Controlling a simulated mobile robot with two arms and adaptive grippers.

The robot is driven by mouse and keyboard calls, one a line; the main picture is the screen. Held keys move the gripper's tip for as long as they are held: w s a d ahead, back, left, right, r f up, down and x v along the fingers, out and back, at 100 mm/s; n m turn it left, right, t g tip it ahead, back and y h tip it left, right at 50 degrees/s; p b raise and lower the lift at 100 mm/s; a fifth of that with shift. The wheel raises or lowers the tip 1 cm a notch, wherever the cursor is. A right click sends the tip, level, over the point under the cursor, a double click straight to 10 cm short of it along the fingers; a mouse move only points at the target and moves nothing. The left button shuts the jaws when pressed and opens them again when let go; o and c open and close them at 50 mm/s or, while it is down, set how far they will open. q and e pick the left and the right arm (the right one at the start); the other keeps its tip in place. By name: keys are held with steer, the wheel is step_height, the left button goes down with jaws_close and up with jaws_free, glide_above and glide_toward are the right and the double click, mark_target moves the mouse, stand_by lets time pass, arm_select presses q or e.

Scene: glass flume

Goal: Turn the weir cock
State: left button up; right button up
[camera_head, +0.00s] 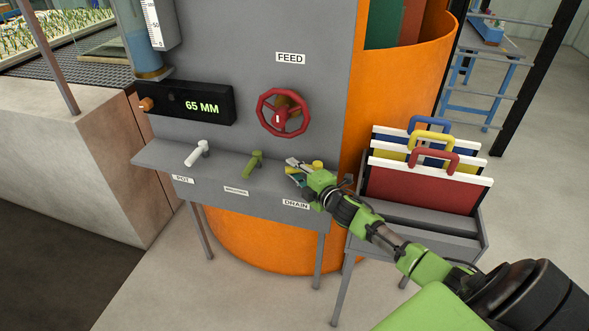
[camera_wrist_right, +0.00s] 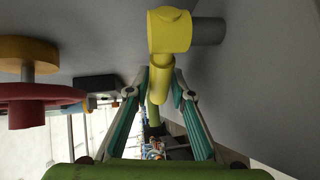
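Three cocks stand on the grey shelf (camera_head: 222,181): a white one (camera_head: 196,152) at the left, an olive-green one (camera_head: 254,163) in the middle and a yellow one (camera_head: 318,165) at the right, above the DRAIN label. The middle label (camera_head: 236,190) is too small to read. My right gripper (camera_head: 294,168) is at the yellow cock. In the wrist view, its open fingers (camera_wrist_right: 161,78) flank the lever of the yellow cock (camera_wrist_right: 170,30); contact is unclear. The olive-green cock (camera_wrist_right: 153,112) shows beyond. My left gripper is out of view.
A red FEED handwheel (camera_head: 284,113) is on the panel above and also shows in the wrist view (camera_wrist_right: 30,105). A black display (camera_head: 187,103) reads 65 MM. A rack with coloured, handled boards (camera_head: 425,185) stands to the right. An orange tank (camera_head: 262,242) is behind the shelf.

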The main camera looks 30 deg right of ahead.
steer(key=shift+o, duration=0.4)
steer(key=shift+s, duration=0.1)
steer(key=s+r, duration=0.2)
steer(key=s, duration=0.9)
steer(key=shift+s, duration=0.3)
steer(key=shift+a, duration=0.15)
